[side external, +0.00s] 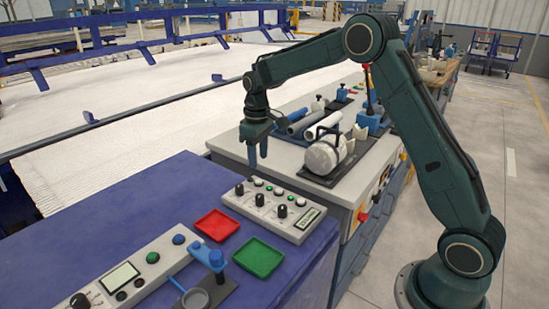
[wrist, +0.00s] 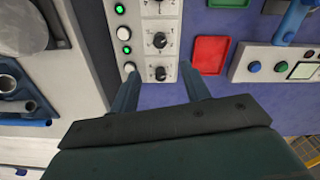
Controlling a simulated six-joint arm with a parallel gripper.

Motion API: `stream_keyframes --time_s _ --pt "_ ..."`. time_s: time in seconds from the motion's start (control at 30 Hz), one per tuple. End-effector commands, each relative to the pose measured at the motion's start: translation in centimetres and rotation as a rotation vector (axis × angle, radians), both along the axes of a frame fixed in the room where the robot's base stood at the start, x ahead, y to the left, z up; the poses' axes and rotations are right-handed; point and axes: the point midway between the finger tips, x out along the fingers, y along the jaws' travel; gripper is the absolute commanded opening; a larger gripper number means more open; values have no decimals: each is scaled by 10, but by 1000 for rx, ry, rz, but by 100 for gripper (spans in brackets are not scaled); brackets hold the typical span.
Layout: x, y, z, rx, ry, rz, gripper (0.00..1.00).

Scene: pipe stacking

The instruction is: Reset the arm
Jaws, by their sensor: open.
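My gripper (side external: 258,152) hangs pointing down over the near end of the grey bench, just behind the control box, in the side view. In the wrist view its two fingers (wrist: 160,92) are spread apart with nothing between them. White pipes (side external: 322,124) and a blue pipe (side external: 299,124) lie on the grey bench to the right of my gripper, apart from it. My arm arches over the bench from its base at the lower right.
A control box with knobs (side external: 274,207) stands on the blue table below my gripper. A red tray (side external: 217,225) and a green tray (side external: 258,257) lie beside it. A white cylinder on a black stand (side external: 322,158) is on the bench.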

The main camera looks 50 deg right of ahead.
Motion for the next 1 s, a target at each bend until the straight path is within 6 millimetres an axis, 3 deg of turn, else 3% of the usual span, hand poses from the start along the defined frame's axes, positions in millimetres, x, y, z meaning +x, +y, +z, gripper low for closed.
stream_keyframes --time_s 0.27,0.43,0.67,1.0 --pt "-1 0 1 -1 -2 -1 47" --pt "-7 4 14 -2 -17 -5 47" --pt "-32 15 50 -8 -63 -24 47" --pt "-90 35 107 -12 -152 -62 47"
